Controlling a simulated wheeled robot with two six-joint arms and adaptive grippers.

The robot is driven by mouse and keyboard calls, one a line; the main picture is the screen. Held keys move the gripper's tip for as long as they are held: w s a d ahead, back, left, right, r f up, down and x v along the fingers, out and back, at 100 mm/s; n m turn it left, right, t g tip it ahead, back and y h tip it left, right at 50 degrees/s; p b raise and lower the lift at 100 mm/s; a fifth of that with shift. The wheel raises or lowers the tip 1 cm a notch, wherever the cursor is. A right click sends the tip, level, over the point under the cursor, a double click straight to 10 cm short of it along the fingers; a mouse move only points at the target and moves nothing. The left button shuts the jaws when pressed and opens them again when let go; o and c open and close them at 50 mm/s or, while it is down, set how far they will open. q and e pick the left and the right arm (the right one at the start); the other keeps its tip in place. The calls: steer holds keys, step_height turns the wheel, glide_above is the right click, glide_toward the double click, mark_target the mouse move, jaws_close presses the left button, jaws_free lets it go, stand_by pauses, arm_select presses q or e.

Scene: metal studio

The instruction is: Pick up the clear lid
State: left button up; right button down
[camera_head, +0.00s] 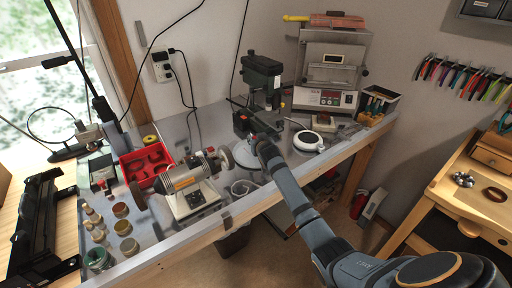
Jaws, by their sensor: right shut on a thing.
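My right arm reaches in from the bottom right across the bench's front edge. My right gripper (256,140) is at the far end of this arm, over the middle of the bench, in front of the drill press. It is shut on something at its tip. A pale, round, see-through disc (243,156) shows just left of and below it, and this looks like the clear lid. The fingers are small and dark here, and their exact contact with the lid is hard to see. My left gripper is not in view.
The bench grinder (188,184) stands close on the left, with a red tray (146,163) behind it. A white round device (308,141) and a machine with a display (330,75) are to the right. Several jars stand at the left.

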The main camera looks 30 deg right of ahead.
step_height(320, 180, up, 10)
steer(key=shift+r+b, duration=0.1)
steer(key=shift+b, duration=0.55)
